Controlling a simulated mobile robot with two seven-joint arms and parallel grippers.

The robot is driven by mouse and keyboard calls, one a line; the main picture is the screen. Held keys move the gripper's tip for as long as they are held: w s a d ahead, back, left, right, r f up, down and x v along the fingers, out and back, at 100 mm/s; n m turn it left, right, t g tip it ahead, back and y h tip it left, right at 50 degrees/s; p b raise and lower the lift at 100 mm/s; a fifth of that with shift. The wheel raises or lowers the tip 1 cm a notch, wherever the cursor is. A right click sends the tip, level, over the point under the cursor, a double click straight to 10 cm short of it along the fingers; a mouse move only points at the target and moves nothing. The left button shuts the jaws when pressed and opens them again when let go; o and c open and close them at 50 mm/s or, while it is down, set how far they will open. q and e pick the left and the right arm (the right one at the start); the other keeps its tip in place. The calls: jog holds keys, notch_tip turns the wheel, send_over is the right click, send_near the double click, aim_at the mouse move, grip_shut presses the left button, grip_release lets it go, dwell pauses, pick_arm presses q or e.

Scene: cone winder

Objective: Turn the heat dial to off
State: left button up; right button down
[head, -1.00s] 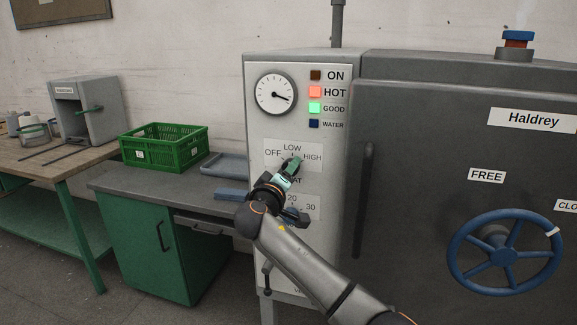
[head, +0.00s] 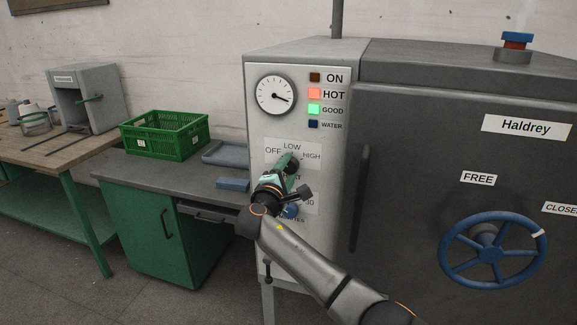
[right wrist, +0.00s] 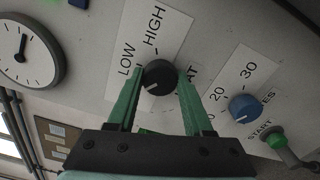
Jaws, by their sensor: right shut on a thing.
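The heat dial (right wrist: 161,75) is a black round knob on the grey machine panel, seen close up in the right wrist view. My right gripper (right wrist: 160,78) is shut on it, with one green finger on either side. A pale mark on the dial points to the lower left there, away from HIGH and past LOW. The left finger hides the OFF label in that view. In the head view, the label plate (head: 275,149) reads OFF, LOW, HIGH from left to right, and my right gripper (head: 288,163) partly covers the dial. My left gripper is out of view.
A blue dial (right wrist: 243,108) with numbers and a green start knob (right wrist: 277,140) are close beside the heat dial. The gauge (head: 276,95) and lit lamps (head: 314,93) sit above. A door with a blue wheel (head: 490,252) is at the right, a green crate (head: 164,136) at the left.

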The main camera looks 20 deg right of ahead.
jog(key=shift+n, duration=0.8)
jog(key=shift+c, duration=1.5)
grip_release()
jog(key=b+v, duration=0.1)
jog(key=v, duration=1.1)
jog(key=shift+s+a+b, duration=0.2)
jog(key=shift+b, duration=0.2)
